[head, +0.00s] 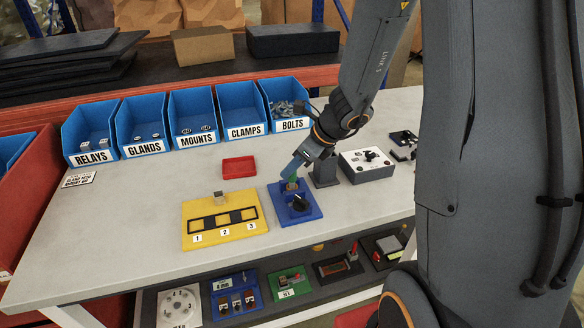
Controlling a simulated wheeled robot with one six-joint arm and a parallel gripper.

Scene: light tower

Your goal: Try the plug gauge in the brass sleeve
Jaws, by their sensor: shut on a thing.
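A blue plate (310,213) lies on the bench, right of the yellow board. A small brass-coloured piece, which looks like the brass sleeve (291,187), stands near its back edge. My gripper (293,174) points down over it and is shut on a small green piece, which looks like the plug gauge (293,179). The green piece is in line above the brass piece; it is too small to tell whether it is inside it or just over it. A black round knob (299,201) sits on the plate in front. My fingers partly hide the green piece.
A yellow board (192,217) with slots numbered 1 to 3 and a small metal block lies left. A red tray (239,167) is behind. Several blue bins line the back. A grey box with a dial (367,172) stands close right of my gripper.

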